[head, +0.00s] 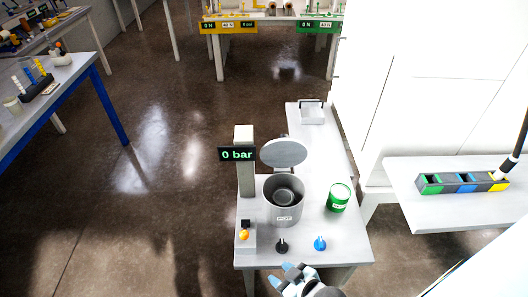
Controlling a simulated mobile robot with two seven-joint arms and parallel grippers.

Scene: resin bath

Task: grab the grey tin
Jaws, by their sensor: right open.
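A grey cylindrical pot (284,213) with a small label stands open on the narrow grey bench (262,258). A smaller dark-grey round thing (284,196) shows inside it; I cannot tell whether that is the grey tin. A round grey lid (284,153) is raised behind the pot. A green tin (338,198) with a white label stands to the pot's right. My right gripper (287,274) is open at the bench's front edge, in front of the pot and apart from it. My left gripper is out of view.
A post with a "0 bar" display (238,154) stands left of the pot. A black knob (281,245), a blue knob (320,243) and an orange button (243,235) are in front. A coloured block rack (462,183) is on the right table. Open floor lies left.

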